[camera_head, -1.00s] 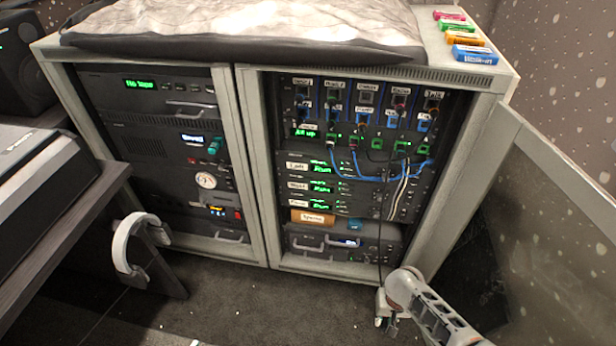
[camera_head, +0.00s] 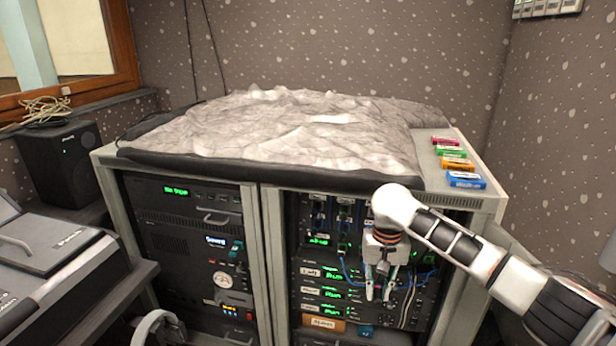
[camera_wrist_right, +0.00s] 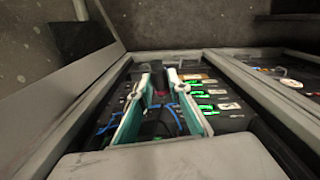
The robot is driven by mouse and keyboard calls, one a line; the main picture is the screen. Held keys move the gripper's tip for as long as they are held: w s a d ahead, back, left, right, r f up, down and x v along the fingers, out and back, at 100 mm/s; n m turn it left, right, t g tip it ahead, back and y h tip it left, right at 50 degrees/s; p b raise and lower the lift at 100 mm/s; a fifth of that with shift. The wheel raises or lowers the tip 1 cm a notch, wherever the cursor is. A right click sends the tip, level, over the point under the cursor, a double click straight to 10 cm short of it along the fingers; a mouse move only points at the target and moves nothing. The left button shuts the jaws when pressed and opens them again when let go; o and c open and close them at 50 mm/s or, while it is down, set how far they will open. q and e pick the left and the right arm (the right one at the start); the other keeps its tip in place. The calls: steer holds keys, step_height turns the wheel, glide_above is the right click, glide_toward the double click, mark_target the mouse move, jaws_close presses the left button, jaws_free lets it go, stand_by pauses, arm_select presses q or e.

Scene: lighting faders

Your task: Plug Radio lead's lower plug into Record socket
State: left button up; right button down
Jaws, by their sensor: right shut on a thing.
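My right gripper (camera_head: 379,291) is in front of the right-hand rack bay, fingers pointing down. It is shut on a small dark plug, apparently the Radio lead's lower plug, mostly hidden between the fingers. In the right wrist view the gripper (camera_wrist_right: 160,84) shows its two fingers with a narrow gap between them, over the rack front. The patch panel (camera_head: 318,240) has green-lit sockets, partly covered by my arm and gripper. Blue leads (camera_head: 350,272) hang from it. The labels are too small to read, so I cannot tell which socket is Record. My left gripper is out of view.
The rack cabinet (camera_head: 268,235) has a grey cloth-like cover (camera_head: 280,135) on top. Coloured labelled blocks (camera_head: 466,180) lie at its right top edge. A mixer desk (camera_head: 50,245) and speaker (camera_head: 60,160) stand left.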

steer(key=s+d+r+n+p, duration=0.1)
steer(key=s+r, duration=0.3)
steer(key=r, duration=0.3)
steer(key=s+r+p, duration=0.2)
steer(key=s+r, duration=0.2)
steer(key=r, duration=0.3)
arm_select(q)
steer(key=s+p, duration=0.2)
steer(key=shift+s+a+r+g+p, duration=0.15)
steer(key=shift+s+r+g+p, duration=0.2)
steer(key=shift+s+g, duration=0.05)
arm_select(e)
steer(key=s+d+r, duration=0.3)
steer(key=s+r, duration=0.1)
steer(key=s, duration=0.2)
steer(key=s+d+r, duration=0.3)
steer(key=s, duration=0.4)
steer(key=shift+s+r, duration=0.3)
steer(key=shift+r, duration=0.05)
